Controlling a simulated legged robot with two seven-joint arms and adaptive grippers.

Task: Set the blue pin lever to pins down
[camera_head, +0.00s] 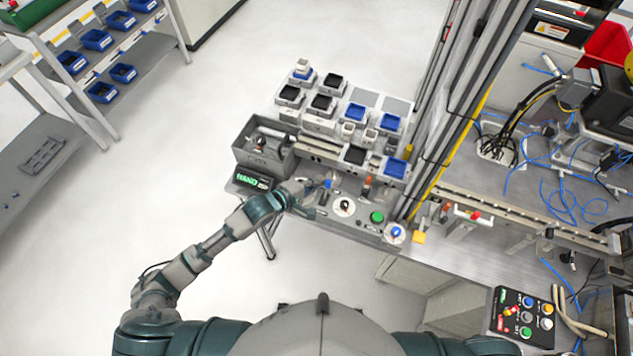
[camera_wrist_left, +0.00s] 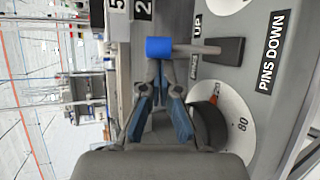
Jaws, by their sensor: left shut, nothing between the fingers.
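The pin lever has a blue cylindrical knob (camera_wrist_left: 159,47) on a grey shaft, which runs to a dark slot plate on the grey panel in the left wrist view. The PINS DOWN label (camera_wrist_left: 270,50) is right of the plate, and a partly hidden UP label (camera_wrist_left: 197,25) is near the shaft. In the head view the blue knob (camera_head: 328,184) shows small on the panel. My left gripper (camera_head: 308,187) is beside it. In the left wrist view my left gripper (camera_wrist_left: 160,68) is shut and empty, its fingertips just below the knob; I cannot tell whether they touch.
A dial (camera_wrist_left: 225,118) with a black knob lies right of the fingers in the left wrist view. In the head view, a green button (camera_head: 377,217) and a blue knob on a white disc (camera_head: 396,233) are farther right. A grey bin (camera_head: 264,150) stands behind my gripper.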

